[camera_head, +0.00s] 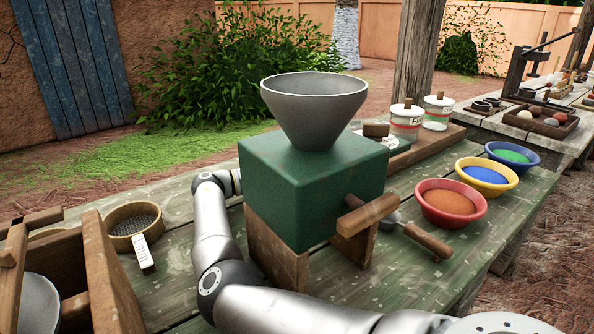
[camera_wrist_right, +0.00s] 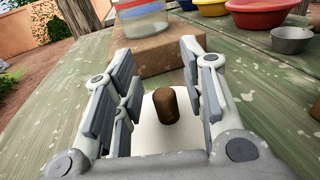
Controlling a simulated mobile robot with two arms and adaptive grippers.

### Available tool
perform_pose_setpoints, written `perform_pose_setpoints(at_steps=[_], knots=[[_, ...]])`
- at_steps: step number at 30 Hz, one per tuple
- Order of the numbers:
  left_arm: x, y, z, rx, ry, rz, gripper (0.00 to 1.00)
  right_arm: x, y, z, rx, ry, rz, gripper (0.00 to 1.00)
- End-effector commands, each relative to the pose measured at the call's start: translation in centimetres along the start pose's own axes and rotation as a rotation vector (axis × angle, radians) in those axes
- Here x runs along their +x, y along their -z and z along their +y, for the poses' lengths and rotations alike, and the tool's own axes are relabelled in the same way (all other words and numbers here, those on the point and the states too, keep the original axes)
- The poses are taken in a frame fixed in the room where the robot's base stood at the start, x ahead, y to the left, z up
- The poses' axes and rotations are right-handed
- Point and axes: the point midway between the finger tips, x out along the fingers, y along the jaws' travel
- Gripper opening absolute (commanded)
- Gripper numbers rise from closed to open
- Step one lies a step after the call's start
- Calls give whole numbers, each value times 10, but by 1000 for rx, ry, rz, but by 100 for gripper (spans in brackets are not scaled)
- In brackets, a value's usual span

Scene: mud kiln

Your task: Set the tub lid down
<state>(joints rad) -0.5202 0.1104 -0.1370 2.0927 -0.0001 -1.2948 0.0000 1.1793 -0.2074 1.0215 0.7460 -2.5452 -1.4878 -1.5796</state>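In the right wrist view a white tub lid (camera_wrist_right: 145,137) with a brown knob (camera_wrist_right: 166,105) lies low over the green table, just before a wooden tray (camera_wrist_right: 158,57). My right gripper (camera_wrist_right: 160,85) is open. Its fingers stand on both sides of the knob with clear gaps. A see-through tub (camera_wrist_right: 140,18) with a red and blue label stands on the tray, its top cut off. In the head view my right gripper is hidden behind the green mill. My left gripper is not seen.
The green mill (camera_head: 310,185) with its grey hopper (camera_head: 314,105) stands mid-table. Two lidded tubs (camera_head: 405,122) stand behind it. Red (camera_head: 451,204), yellow (camera_head: 486,178) and blue-rimmed (camera_head: 512,157) bowls line the right. A sieve (camera_head: 133,222) lies left, with free tabletop near it.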

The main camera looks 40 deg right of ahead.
Motion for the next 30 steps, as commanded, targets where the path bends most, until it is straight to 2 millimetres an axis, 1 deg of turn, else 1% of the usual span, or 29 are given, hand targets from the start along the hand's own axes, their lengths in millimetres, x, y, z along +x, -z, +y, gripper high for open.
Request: perform_pose_setpoints(at_steps=[4, 6, 8, 9, 12, 15, 18, 21, 24, 30], knots=[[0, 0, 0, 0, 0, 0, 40, 0, -3, 0, 1, 0, 1, 38], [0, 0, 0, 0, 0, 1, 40, 0, -8, 0, 2, 0, 3, 38], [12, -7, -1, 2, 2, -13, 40, 0, -15, 0, 3, 0, 4, 38], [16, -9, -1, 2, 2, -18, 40, -8, -13, 1, 0, -5, 1, 38], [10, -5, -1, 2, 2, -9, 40, -29, -12, 1, -1, -5, -2, 38], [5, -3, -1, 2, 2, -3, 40, -47, -12, 1, 0, -3, -1, 38], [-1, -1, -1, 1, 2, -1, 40, -59, -12, 1, 2, -2, 0, 38], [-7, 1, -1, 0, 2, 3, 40, -68, -12, 1, 2, -1, -1, 38], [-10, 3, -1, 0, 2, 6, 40, -73, -12, 0, 1, 0, 0, 38], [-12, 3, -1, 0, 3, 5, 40, -75, -12, 0, 0, 1, 0, 38]])
